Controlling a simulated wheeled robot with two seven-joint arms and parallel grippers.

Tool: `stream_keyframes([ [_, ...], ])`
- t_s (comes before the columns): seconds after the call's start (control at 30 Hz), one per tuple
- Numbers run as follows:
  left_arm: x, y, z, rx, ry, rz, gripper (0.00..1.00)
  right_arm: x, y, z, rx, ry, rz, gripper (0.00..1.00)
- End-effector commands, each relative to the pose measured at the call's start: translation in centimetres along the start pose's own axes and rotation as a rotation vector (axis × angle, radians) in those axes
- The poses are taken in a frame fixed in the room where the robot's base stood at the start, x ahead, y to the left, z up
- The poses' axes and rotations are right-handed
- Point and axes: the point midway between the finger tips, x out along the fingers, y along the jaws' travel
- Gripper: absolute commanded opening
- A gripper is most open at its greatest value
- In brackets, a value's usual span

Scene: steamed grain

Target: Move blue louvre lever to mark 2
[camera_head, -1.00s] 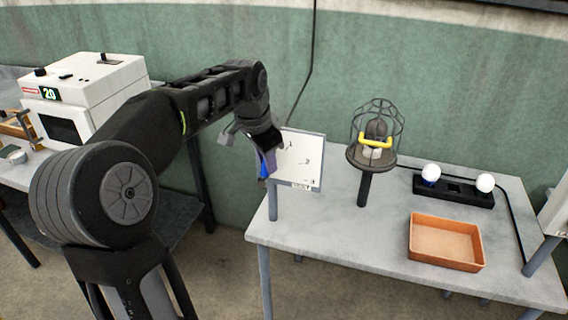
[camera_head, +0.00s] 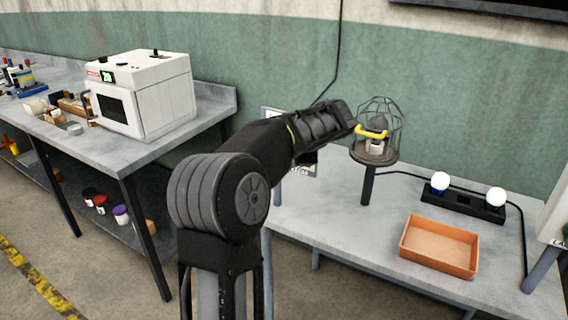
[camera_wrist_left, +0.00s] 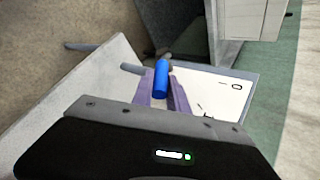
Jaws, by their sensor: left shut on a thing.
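The blue lever (camera_wrist_left: 162,78) shows in the left wrist view as a short blue cylinder. My left gripper (camera_wrist_left: 161,92) is shut on it, with a purple-grey finger on each side. The white marked panel (camera_wrist_left: 212,88) lies beside and behind the fingers in that view, with only a few dark marks showing. In the head view my left arm covers most of the panel (camera_head: 270,116), leaving its left edge and a lower part visible. The lever, the numbers and the fingertips are hidden there, so I cannot tell which mark the lever is at. My right gripper is not in view.
A wire-caged stand with a yellow handle (camera_head: 372,133) is close to the right of my left arm. An orange tray (camera_head: 440,246) and a black strip with two white bulbs (camera_head: 466,201) are farther right. A white oven-like box (camera_head: 142,95) stands on the left bench.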

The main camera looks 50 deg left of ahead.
Motion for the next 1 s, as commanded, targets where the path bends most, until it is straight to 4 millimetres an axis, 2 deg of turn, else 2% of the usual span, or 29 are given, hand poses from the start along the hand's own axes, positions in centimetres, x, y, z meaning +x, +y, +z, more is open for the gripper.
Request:
stream_keyframes([
  [0.03,0.19,0.37,-0.34,0.008,-0.004,-0.013,0.0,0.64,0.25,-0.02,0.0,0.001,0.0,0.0],
  [0.13,0.15,0.4,-0.33,0.013,-0.018,-0.029,0.0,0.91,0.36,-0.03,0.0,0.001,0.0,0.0],
  [0.57,0.06,0.39,-0.33,0.018,-0.025,-0.037,0.0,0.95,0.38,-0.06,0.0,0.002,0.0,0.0],
  [0.6,0.06,0.39,-0.33,0.018,-0.025,-0.037,0.21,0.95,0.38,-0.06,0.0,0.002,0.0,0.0],
  [0.83,0.09,0.38,-0.27,0.017,-0.026,-0.037,0.39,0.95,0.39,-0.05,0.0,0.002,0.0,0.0],
  [1.0,0.1,0.36,-0.24,0.017,-0.027,-0.037,0.41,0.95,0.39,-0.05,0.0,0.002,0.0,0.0],
])
